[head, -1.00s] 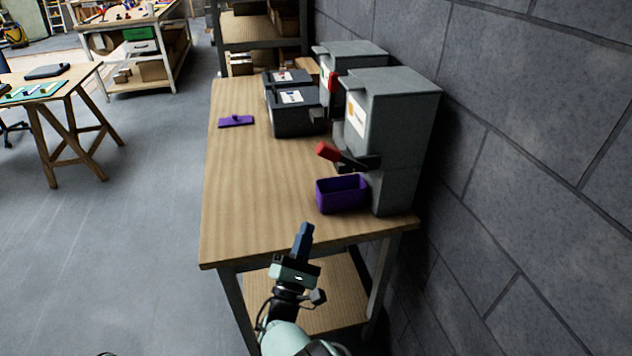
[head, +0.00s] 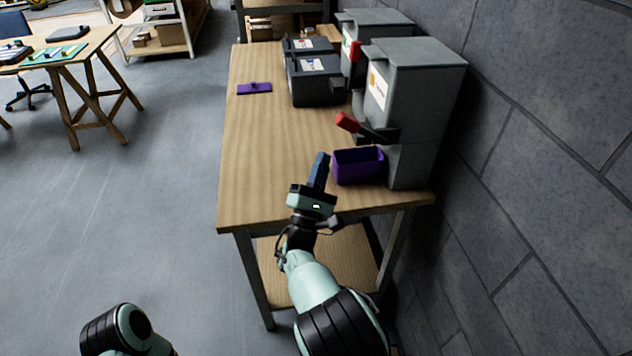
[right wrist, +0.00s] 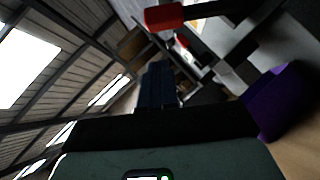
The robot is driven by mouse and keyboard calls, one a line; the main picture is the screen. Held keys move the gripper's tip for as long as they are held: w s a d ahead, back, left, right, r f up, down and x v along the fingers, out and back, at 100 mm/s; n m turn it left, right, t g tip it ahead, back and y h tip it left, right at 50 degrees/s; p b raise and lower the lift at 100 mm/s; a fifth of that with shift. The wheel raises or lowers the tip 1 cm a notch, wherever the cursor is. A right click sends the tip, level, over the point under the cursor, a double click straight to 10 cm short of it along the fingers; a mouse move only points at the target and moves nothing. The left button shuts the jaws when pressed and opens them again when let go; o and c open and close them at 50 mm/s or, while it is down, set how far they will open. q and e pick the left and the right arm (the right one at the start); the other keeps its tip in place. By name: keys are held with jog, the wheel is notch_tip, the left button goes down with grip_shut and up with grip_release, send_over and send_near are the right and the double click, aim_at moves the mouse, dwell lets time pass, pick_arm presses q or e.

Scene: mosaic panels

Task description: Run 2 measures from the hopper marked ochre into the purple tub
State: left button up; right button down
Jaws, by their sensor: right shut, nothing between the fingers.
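The purple tub (head: 358,167) stands on the bench under the spout of the near grey hopper (head: 418,78). That hopper has a white label with an ochre-looking mark (head: 378,88) and a lever with a red handle (head: 348,122). The handle (right wrist: 164,18) and tub (right wrist: 275,100) also show in the right wrist view. My right gripper (head: 321,162) is shut and empty, just left of the tub and below the red handle, apart from the handle. The tub's inside is dark, so its contents cannot be told. My left gripper is out of view.
A second grey hopper (head: 372,22) with a red handle stands behind the first. Two dark bins (head: 318,82) and a purple flat tool (head: 254,88) are on the wooden bench (head: 262,160). A block wall (head: 535,120) closes the right side. The bench's front left is clear.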

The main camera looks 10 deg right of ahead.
aim_at(340, 127)
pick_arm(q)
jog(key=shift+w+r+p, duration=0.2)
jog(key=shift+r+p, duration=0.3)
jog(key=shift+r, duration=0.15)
pick_arm(e)
jog(key=shift+w+d+r, duration=0.3)
jog(key=shift+d+r, duration=0.2)
jog(key=shift+r, duration=0.25)
jog(key=shift+w+d+r, duration=0.25)
jog(key=shift+d+r, duration=0.2)
jog(key=shift+r, duration=0.35)
jog(key=shift+w+d+r, duration=0.3)
jog(key=shift+d+r, duration=0.2)
jog(key=shift+r, duration=0.25)
jog(key=shift+d+r+m+g+h, duration=0.15)
jog(key=shift+r+m+g+h, duration=0.4)
jog(key=shift+m, duration=0.35)
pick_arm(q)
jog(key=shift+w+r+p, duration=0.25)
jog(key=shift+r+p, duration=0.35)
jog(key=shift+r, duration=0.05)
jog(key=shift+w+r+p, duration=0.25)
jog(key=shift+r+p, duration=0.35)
pick_arm(e)
jog(key=d+r+m+g, duration=0.8)
jog(key=m+g, duration=0.1)
jog(key=m, duration=0.2)
jog(key=shift+w+d+m, duration=0.3)
jog(key=shift+d+y, duration=0.1)
jog(key=shift+y, duration=0.15)
